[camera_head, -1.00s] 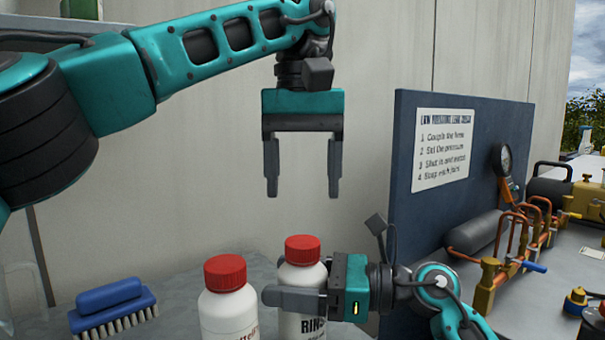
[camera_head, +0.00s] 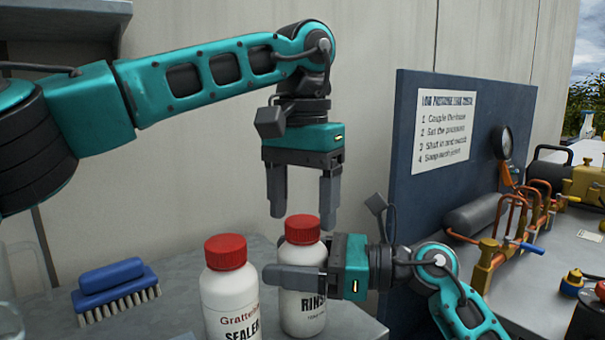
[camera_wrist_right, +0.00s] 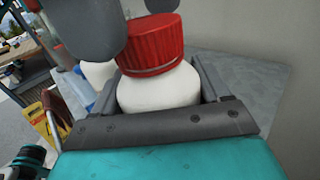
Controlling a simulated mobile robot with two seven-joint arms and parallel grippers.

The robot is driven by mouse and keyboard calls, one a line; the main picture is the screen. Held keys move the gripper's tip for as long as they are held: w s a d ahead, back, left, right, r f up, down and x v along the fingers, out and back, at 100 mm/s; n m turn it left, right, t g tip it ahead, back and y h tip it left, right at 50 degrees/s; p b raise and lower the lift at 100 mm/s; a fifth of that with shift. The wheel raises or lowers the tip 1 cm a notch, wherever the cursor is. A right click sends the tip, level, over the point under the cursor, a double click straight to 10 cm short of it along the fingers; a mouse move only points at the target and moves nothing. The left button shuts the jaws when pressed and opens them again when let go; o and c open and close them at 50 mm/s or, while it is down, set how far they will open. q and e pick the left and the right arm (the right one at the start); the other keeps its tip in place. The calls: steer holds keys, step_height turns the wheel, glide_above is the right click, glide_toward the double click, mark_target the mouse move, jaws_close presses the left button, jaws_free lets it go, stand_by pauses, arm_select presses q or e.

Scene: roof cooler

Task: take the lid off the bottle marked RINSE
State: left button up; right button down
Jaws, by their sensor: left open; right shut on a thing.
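The RINSE bottle (camera_head: 302,315) is white with a red lid (camera_head: 302,229) and stands upright on the grey bench. My right gripper (camera_head: 290,278) is shut around its body from the right, below the lid; the bottle (camera_wrist_right: 158,88) and its red lid (camera_wrist_right: 150,44) also show in the right wrist view. My left gripper (camera_head: 303,215) points down above the bottle, open, its fingertips close to the top of the red lid. In the right wrist view the left fingers (camera_wrist_right: 122,25) show as dark shapes near the lid. The lid sits on the bottle.
A second white bottle marked SEALER (camera_head: 230,295), also with a red lid, stands just left of the RINSE bottle. A blue brush (camera_head: 115,290) lies farther left. A blue board with a sign (camera_head: 443,132) and copper pipework (camera_head: 510,215) stand at the right.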

arm_select(q)
steer(key=shift+f, duration=0.75)
steer(key=shift+c, duration=0.5)
